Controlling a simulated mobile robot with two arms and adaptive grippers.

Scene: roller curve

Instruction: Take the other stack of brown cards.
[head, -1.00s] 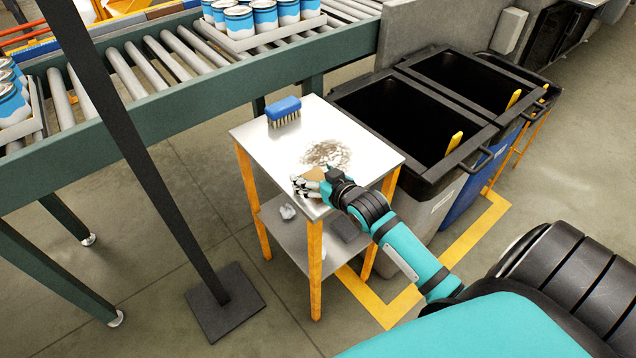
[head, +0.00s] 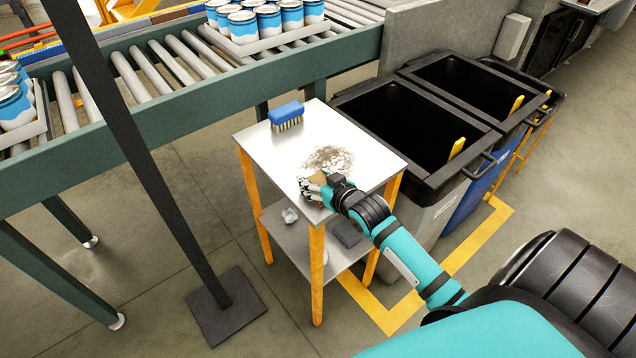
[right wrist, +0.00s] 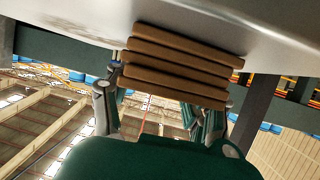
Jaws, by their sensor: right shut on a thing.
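A stack of several brown cards (right wrist: 182,62) fills the upper middle of the right wrist view, seen edge-on between the fingers of my right gripper. In the head view my right gripper (head: 314,188) is at the near right part of the small table's top (head: 270,150). It is shut on the brown cards, and only a bit of brown shows behind its fingers there. I cannot tell whether the stack still touches the table. I see no second stack of brown cards. My left gripper is not in view.
A blue brush (head: 286,116) and a patch of grey dirt (head: 329,158) are on the tabletop. Crumpled paper (head: 289,215) and a dark block (head: 346,234) lie on the lower shelf. Open bins (head: 410,125) stand right behind, a roller conveyor (head: 150,70) at the back, a dark post (head: 150,170) at left.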

